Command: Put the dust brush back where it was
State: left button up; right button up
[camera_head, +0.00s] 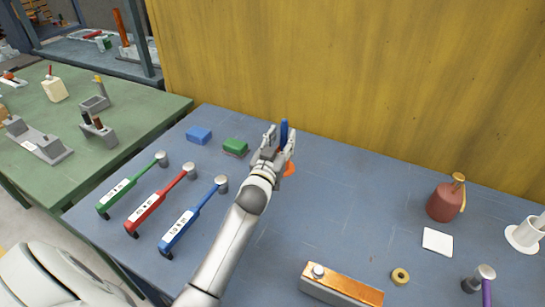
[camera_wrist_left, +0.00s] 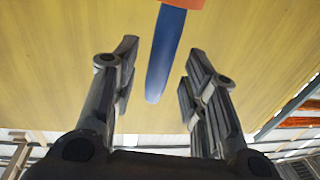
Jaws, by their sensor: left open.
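The dust brush appears as an upright blue handle (camera_head: 284,130) near the yellow wall, with an orange part (camera_head: 290,169) low beside my gripper. I cannot tell whether this orange part is the brush's head or a holder. My left gripper (camera_head: 280,137) is open at the handle, a finger on each side. In the left wrist view the blue handle (camera_wrist_left: 166,55) lies between the two fingers with gaps on both sides, its orange end (camera_wrist_left: 183,4) at the top edge. The bristles are hidden. My right gripper is not in view.
On the blue table (camera_head: 330,215) lie a blue block (camera_head: 199,134), a green block (camera_head: 235,146) and green, red and blue tools to the left. An orange-topped box (camera_head: 342,286), a yellow ring (camera_head: 400,276) and a red bottle (camera_head: 444,202) are to the right. The yellow wall (camera_head: 350,80) closes the back.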

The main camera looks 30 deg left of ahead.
pick_arm(q)
jog(key=b+v, duration=0.1)
jog(key=v, duration=0.8)
jog(key=shift+s, duration=0.3)
